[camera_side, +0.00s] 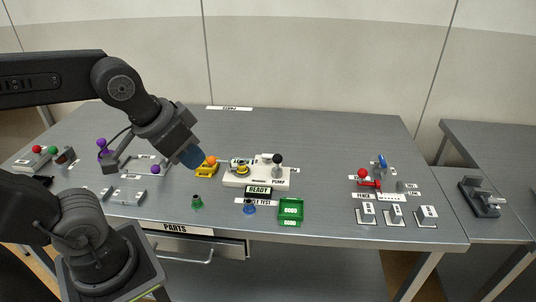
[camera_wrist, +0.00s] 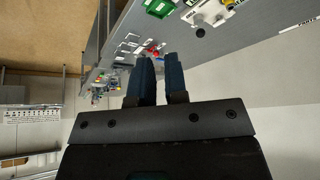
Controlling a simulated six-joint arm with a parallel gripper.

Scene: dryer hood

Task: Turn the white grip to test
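My gripper (camera_side: 190,156) hangs above the left-middle of the grey table, tilted down to the right, near the yellow part. In the wrist view its two blue fingers (camera_wrist: 160,78) stand a narrow gap apart with nothing between them. A white base (camera_side: 256,181) with a READY label stands right of the gripper. It carries a dark round knob, a small white piece (camera_side: 266,158) and a yellow-ringed part. I cannot tell for sure which piece is the white grip. The wording of the small labels is too small to read.
A yellow part (camera_side: 207,170) with an orange ball, a green cone (camera_side: 197,202), a blue cone (camera_side: 249,207) and a green GOOD tray (camera_side: 290,212) are near the base. Red-handled (camera_side: 369,180) and blue-handled fixtures and white switches (camera_side: 395,215) stand at right. Purple knobs are at left.

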